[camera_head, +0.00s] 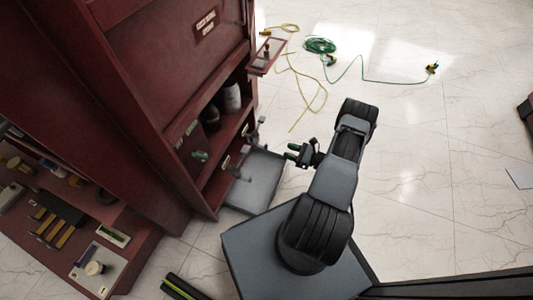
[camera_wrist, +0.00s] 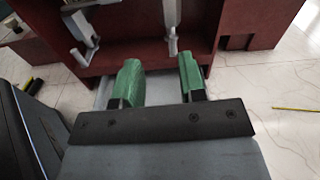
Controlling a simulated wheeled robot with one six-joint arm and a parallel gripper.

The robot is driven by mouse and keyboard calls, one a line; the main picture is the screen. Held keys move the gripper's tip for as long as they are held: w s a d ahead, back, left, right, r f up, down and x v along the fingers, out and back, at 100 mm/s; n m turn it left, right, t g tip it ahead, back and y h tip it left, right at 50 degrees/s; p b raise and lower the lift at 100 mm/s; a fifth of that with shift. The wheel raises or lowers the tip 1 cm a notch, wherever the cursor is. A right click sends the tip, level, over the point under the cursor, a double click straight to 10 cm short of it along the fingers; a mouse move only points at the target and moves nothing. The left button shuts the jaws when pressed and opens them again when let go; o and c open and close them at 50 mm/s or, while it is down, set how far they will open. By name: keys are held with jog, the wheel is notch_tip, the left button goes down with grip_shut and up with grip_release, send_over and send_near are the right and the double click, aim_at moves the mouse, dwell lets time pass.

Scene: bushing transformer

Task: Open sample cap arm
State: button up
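My gripper (camera_head: 293,152) is at the front of the dark red cabinet, over or near a grey tray at its foot. In the wrist view my gripper (camera_wrist: 159,75) has its two green fingers apart with nothing between them. Beyond the fingers, two grey metal fittings hang on the red cabinet: a left fitting (camera_wrist: 82,28) with a bent arm and a right fitting (camera_wrist: 170,30) that ends in a foot-like tip. The right one lies straight ahead of the finger gap, apart from the fingers. I cannot tell which part is the sample cap.
The red cabinet (camera_head: 150,80) has open shelves with dark and white containers. The grey tray (camera_head: 255,185) lies on the floor. A tool bench (camera_head: 115,215) stands at left. Yellow cord (camera_head: 308,95) and green cable (camera_head: 320,46) lie on the tiles; floor to the right is mostly clear.

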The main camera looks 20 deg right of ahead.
jog(key=m+t+h+b, duration=0.1)
jog(key=m+t, duration=0.1)
send_near(266, 148)
notch_tip(266, 148, up, 2)
jog(key=s+d, duration=0.2)
jog(key=s, duration=0.1)
jog(key=shift+h, duration=0.4)
jog(key=b+x, duration=0.1)
jog(key=x, duration=0.6)
jog(key=b+x, duration=0.2)
jog(key=x, duration=0.4)
jog(key=shift+w+a+f+b, duration=0.2)
jog(key=shift+w+b, duration=0.1)
jog(key=shift+w, duration=0.1)
jog(key=shift+c, duration=0.4)
grip_shut()
